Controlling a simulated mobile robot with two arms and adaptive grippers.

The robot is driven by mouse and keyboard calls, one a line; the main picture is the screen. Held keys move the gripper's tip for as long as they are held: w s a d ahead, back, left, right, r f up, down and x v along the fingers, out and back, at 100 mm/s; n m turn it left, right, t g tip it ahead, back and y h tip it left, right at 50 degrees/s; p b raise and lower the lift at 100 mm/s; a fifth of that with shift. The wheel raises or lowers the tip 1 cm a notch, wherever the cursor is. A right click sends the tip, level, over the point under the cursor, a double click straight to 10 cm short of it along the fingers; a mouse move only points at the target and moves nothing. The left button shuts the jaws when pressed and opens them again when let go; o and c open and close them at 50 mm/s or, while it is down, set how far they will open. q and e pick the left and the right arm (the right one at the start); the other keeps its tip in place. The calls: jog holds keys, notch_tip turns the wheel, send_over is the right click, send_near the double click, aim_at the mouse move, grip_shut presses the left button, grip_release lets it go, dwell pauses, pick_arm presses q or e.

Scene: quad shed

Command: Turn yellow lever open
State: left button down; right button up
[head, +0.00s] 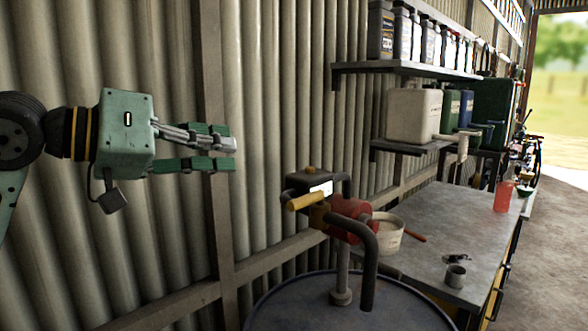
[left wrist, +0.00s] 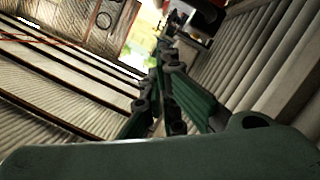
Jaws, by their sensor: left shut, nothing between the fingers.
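The yellow lever (head: 307,201) sticks out to the left from the pump (head: 340,205) on top of a dark drum (head: 350,303). The pump has a red body and a dark curved spout. My left gripper (head: 234,146) is up and to the left of the lever, in front of the corrugated wall, touching nothing. Its green fingers are shut and empty. The fingers also show in the left wrist view (left wrist: 160,90), where the lever is not visible. My right gripper is not in view.
A grey workbench (head: 450,235) stands right of the drum, with a white bucket (head: 386,235), a metal cup (head: 456,276) and a red bottle (head: 503,196). Shelves (head: 405,69) with jugs and cans hang above it. Open air separates my left gripper from the pump.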

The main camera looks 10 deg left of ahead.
aim_at(306, 202)
pick_arm(q)
jog(key=w+d+f+p, duration=0.3)
jog(key=w+d+f, duration=0.2)
jog(key=d, duration=0.3)
jog(key=shift+w+f+p, duration=0.15)
jog(key=shift+w+p, duration=0.2)
jog(key=shift+w, duration=0.05)
jog(key=shift+w+d, duration=0.1)
dwell(0.4)
jog(key=shift+s+d+n+t+y+p, duration=0.15)
jog(key=shift+s+n+t+y+p, duration=0.15)
jog(key=shift+n+y+p, duration=0.1)
jog(key=shift+d, duration=0.1)
